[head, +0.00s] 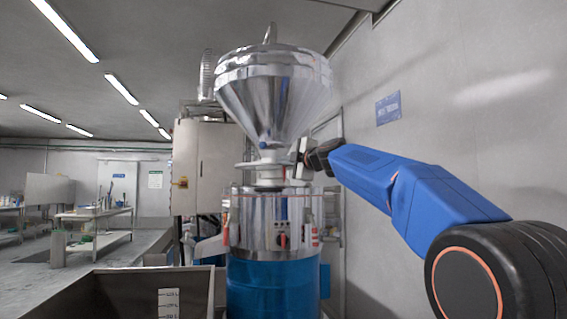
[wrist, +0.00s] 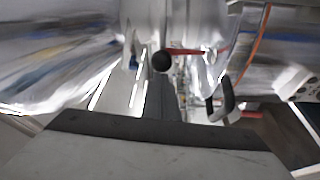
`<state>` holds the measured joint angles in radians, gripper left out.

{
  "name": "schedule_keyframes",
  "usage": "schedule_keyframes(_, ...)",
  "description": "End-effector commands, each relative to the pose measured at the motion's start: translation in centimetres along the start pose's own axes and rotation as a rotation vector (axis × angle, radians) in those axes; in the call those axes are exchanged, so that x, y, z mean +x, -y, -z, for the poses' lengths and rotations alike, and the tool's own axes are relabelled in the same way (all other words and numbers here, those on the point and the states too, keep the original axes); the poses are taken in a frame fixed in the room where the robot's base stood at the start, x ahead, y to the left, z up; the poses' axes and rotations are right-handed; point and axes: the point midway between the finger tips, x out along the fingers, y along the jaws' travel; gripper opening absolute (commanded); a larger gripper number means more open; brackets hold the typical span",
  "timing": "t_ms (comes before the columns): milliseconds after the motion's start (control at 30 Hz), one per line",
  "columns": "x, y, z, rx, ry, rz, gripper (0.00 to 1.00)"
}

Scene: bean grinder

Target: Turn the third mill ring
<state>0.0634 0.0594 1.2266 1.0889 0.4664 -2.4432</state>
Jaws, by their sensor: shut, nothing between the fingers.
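The bean grinder stands in the middle of the head view, with a chrome funnel hopper (head: 272,85) on top. Below its neck is a pale ring-like collar (head: 266,166), above a chrome drum (head: 258,222) and a blue base (head: 270,288). I cannot tell which ring counts as the third. My gripper (head: 304,152) is at the right side of the neck, close to the collar; contact cannot be told. It is shut and empty. In the wrist view a black ball knob (wrist: 162,61) shows ahead of it, beside a red bar (wrist: 185,51).
A wall stands close on the right. A grey cabinet (head: 205,165) is behind the grinder to the left. An open metal bin (head: 130,290) with a scale label stands at the front left. Tables (head: 95,222) are far left, with open floor around them.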

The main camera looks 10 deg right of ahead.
Motion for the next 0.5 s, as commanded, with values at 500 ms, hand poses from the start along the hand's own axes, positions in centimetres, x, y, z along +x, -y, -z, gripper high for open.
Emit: schedule_keyframes(500,-0.3,-0.3,2.6,-0.001,0.007,-0.003,0.0)
